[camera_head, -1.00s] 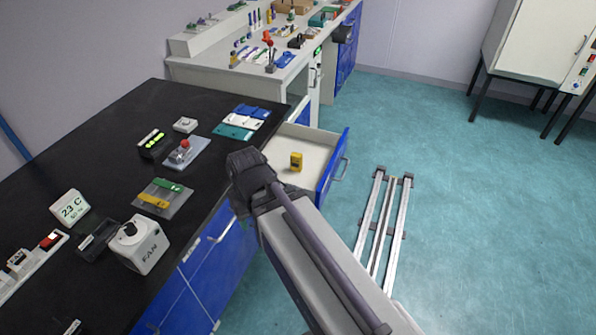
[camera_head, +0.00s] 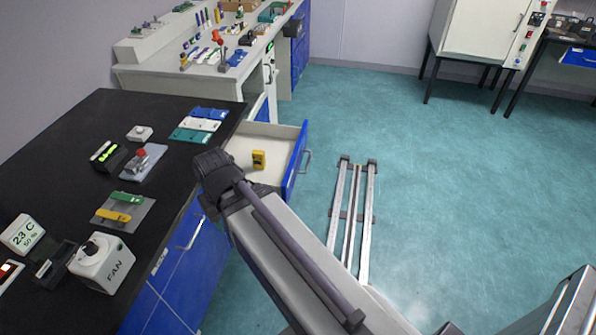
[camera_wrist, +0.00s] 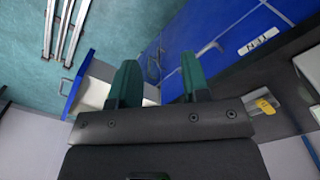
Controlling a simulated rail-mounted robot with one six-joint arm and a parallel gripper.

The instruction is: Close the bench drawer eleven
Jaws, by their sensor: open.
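An open drawer (camera_head: 240,143) with a blue front and a metal handle sticks out from the far end of the black-topped bench. A yellow device (camera_head: 259,159) lies inside it. In the wrist view the drawer's blue front (camera_wrist: 76,84) is on the left, beyond the left finger. My gripper (camera_wrist: 160,82) has two green fingers spread apart with nothing between them. It appears apart from the drawer. In the head view my arm's end is beside the drawer's near side and covers part of it; the fingers are hidden there.
The black bench top (camera_head: 65,150) carries a fan box (camera_head: 102,264), a temperature display (camera_head: 23,235) and small instruments. Closed blue fronts (camera_head: 185,270) with handles lie below it. A metal rail (camera_head: 352,215) lies on open teal floor. A white cabinet (camera_head: 483,30) stands at the back.

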